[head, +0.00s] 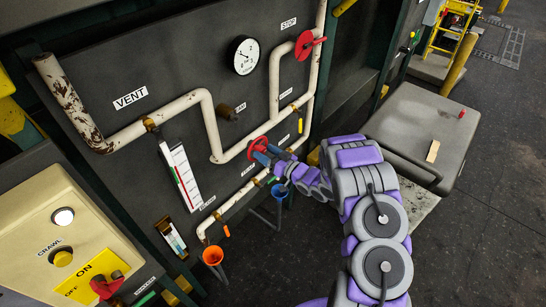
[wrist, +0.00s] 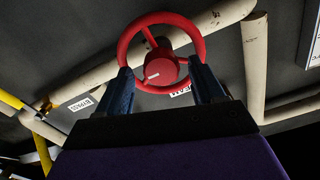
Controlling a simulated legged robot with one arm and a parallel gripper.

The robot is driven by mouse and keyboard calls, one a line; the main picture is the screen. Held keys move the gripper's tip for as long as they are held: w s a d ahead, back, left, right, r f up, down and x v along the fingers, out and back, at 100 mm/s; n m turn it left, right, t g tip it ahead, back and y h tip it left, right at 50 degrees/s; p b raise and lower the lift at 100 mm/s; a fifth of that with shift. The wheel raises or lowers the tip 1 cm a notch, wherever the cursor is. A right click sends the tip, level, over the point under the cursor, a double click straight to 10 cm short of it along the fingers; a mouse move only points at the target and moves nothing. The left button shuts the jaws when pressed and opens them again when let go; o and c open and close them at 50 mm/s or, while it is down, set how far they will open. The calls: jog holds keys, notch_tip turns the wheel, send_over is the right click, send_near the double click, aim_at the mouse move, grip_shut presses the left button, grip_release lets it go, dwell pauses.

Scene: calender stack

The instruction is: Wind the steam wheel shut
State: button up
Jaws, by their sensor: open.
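A red handwheel (head: 258,147) sits on the lower white pipe of the dark panel. It fills the upper middle of the wrist view (wrist: 136,30), with its red hub facing me. My gripper (head: 267,160) is at this wheel. In the wrist view my gripper (wrist: 161,76) is open, its blue fingers at the lower left and lower right of the rim; whether they touch it I cannot tell.
A round gauge (head: 244,55) and a VENT label (head: 130,97) are on the panel. Blue (head: 280,191) and orange (head: 212,256) funnels stand below the pipes. A beige control box (head: 60,235) is at left. A grey cabinet (head: 420,120) stands right; dark floor lies open beyond it.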

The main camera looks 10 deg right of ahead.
jog(key=b+v, duration=0.2)
jog(key=v, duration=1.5)
jog(key=shift+s+d, duration=0.15)
jog(key=w+d+g+h+b, duration=0.3)
jog(key=w+d+h+b, duration=0.15)
jog(key=d+h, duration=0.55)
jog(key=s+d+r+m+g+h+b, duration=0.25)
jog(key=s+r+g+h, duration=0.2)
jog(key=s+r, duration=0.35)
jog(key=s+a+g+y+b, duration=0.1)
jog(key=s+a+g+b, duration=0.1)
jog(key=s+a, duration=0.5)
jog(key=s+a+f+m+g+y+b, duration=0.1)
jog(key=s+a+g, duration=0.3)
jog(key=s, duration=1.2)
jog(key=s+a+g+y+b, duration=0.2)
jog(key=s+a+g+b, duration=0.1)
jog(key=s+a, duration=0.9)
jog(key=shift+a+f+b, duration=0.2)
jog(key=shift+f+b, duration=0.05)
jog(key=shift+b, duration=0.15)
